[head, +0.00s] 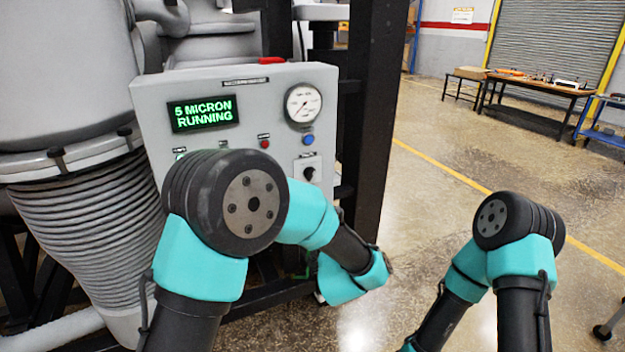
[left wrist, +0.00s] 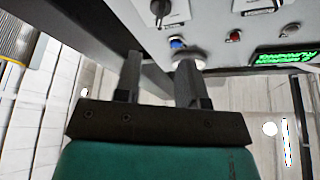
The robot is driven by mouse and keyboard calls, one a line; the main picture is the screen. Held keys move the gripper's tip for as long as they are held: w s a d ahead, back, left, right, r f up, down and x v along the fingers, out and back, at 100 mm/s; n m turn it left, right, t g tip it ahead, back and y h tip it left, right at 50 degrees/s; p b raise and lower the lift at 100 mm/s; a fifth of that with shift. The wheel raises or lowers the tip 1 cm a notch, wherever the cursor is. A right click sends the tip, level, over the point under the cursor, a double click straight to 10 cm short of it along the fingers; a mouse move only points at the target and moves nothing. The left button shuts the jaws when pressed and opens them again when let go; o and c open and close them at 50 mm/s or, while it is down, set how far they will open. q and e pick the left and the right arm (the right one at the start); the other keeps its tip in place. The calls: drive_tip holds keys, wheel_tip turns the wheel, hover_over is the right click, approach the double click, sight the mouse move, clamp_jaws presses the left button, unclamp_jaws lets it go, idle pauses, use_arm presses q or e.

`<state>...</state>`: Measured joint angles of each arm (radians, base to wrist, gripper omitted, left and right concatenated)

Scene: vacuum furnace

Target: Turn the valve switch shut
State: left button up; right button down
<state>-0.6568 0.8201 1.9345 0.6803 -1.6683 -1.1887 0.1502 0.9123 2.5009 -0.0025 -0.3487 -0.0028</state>
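A grey control panel (head: 262,103) faces me in the head view. A black rotary switch on a white plate (head: 309,174) sits at its lower right, under a blue button; its label is too small to read. It also shows at the top edge of the left wrist view (left wrist: 160,7), partly cut off. My left gripper (left wrist: 158,70) is open and empty, its two fingers apart and pointing toward the panel, clear of the switch. In the head view my left arm covers the panel's lower left, and its fingers are not visible. My right gripper is out of view.
The panel carries a green display (head: 203,113) reading "5 MICRON RUNNING", a round gauge (head: 303,104), a red button (head: 264,141) and a blue button (head: 308,139). A black upright post (head: 372,110) stands right of the panel. Open floor (head: 430,150) lies further right.

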sight(312, 176)
use_arm(q)
drive_tip(key=x, duration=1.1)
drive_tip(key=shift+w+r, duration=0.1)
drive_tip(key=shift+w, duration=0.2)
drive_tip(key=shift+r, duration=0.1)
clamp_jaws()
